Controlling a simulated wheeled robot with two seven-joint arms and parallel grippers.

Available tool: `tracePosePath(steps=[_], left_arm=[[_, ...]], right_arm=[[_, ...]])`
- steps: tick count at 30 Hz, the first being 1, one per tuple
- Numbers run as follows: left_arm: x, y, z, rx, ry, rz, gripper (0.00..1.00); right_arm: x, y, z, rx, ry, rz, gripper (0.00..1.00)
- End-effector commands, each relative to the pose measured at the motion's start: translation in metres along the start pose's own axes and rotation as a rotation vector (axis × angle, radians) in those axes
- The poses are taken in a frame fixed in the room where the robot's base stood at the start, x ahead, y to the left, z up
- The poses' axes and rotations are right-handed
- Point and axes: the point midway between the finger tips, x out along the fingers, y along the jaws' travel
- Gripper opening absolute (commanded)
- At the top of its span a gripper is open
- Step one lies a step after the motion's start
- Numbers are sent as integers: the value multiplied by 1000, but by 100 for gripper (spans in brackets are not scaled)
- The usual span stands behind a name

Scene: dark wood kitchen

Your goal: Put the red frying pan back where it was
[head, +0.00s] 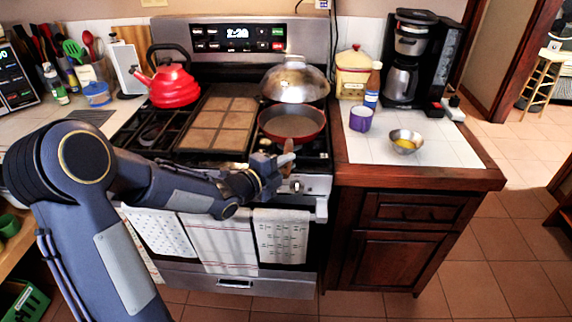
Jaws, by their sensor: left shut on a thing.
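The red frying pan (292,122) sits on the right front burner of the stove, with its brown wooden handle (288,147) pointing toward me. My left gripper (284,161) is at the handle, in front of the stove's front edge, and is shut on it. The fingers partly hide the handle. A silver domed lid or wok (294,80) is on the burner behind the pan. My right gripper is not in the view.
A tiled griddle (217,122) covers the middle of the stove, and a red kettle (172,84) stands at the back left. The right counter holds a purple cup (361,118), a metal bowl (406,141) and a coffee maker (410,60). Towels (222,240) hang on the oven handle.

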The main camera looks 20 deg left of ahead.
Motion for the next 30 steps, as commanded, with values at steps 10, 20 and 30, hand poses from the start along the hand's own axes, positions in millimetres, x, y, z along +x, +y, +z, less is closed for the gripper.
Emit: tracePosePath(steps=[10, 20, 30], left_arm=[[2, 6, 1, 8, 1, -10, 0], [2, 12, 1, 7, 1, -10, 0], [2, 16, 2, 2, -1, -2, 34]], right_arm=[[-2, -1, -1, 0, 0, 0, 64], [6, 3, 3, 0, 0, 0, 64], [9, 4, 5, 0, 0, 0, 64]])
